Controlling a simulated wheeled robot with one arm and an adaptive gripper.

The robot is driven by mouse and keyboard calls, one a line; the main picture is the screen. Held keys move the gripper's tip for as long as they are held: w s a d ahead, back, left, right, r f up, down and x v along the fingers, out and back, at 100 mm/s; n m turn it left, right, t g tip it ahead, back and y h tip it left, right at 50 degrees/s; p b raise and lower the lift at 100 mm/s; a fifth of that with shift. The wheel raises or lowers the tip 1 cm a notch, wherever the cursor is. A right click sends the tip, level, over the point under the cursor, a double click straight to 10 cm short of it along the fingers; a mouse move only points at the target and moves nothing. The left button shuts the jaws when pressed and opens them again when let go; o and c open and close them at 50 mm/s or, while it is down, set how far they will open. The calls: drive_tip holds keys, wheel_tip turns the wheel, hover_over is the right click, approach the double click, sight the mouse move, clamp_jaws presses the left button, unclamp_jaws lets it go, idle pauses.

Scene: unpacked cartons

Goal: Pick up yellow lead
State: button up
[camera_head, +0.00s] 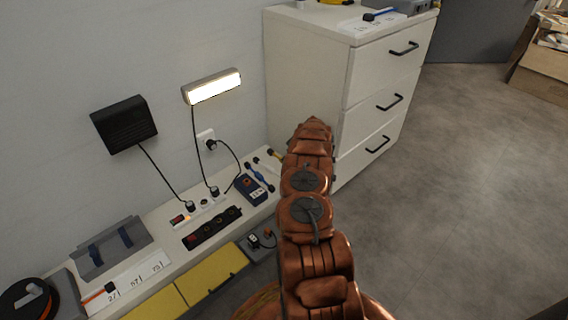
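A small yellow piece (275,154) lies at the right end of the low white bench, next to a blue one and partly behind my arm. It may be the yellow lead, but it is too small to be sure. Another yellow and black thing (335,2) is cut off by the top edge, on the drawer unit. My copper-coloured arm rises through the middle of the view. My gripper's fingers do not show.
The white drawer unit (390,75) stands right behind my arm. The bench holds a black power strip (212,228), a blue meter (250,190), a grey case (112,250) and a dark reel (28,302). Cords hang from the wall lamp (212,87) and black box (124,124).

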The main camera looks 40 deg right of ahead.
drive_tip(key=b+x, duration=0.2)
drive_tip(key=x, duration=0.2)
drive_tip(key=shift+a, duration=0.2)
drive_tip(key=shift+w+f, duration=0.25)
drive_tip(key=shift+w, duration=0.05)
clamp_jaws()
